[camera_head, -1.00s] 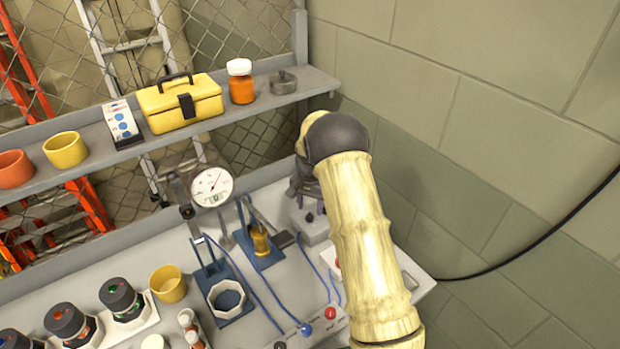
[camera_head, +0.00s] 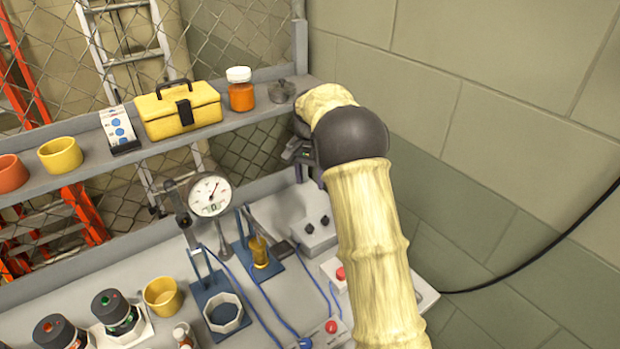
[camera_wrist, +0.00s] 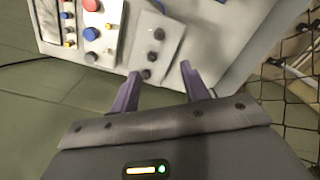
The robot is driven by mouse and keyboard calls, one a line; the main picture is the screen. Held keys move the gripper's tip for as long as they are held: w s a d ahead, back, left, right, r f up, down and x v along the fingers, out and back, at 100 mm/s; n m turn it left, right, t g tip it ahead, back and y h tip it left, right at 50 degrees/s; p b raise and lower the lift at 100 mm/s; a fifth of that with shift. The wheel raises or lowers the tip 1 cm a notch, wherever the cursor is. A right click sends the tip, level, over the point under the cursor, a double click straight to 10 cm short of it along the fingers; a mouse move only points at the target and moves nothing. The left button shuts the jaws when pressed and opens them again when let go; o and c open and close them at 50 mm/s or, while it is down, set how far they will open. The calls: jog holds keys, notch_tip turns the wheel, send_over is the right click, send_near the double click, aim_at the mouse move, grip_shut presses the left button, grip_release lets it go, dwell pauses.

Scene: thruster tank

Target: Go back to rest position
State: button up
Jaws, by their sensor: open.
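My gripper (camera_wrist: 158,88) is open, with its two purple fingers apart and nothing between them in the wrist view. In the head view my gripper (camera_head: 300,150) is partly hidden behind my own wrist joint, above the right end of the workbench and close to the shelf's right end. In the wrist view the fingers point toward a pale box with dark knobs (camera_wrist: 155,45) on the bench, apart from it. That knob box also shows in the head view (camera_head: 318,232), below my gripper.
The shelf (camera_head: 90,160) holds a yellow toolbox (camera_head: 178,112), an orange jar (camera_head: 241,95) and cups. The bench holds a dial gauge (camera_head: 210,195), a blue stand (camera_head: 222,312), a red button (camera_head: 340,273) and dark-capped jars (camera_head: 115,310). A block wall (camera_head: 500,110) stands right.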

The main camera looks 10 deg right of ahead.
jog(key=s+f+n+t, duration=0.2)
jog(key=s+n, duration=0.5)
jog(key=s, duration=2.2)
jog(key=shift+s+a+f+t, duration=0.2)
jog(key=shift+s+f+t, duration=0.05)
jog(key=shift+s+t, duration=0.05)
jog(key=shift+c, duration=0.3)
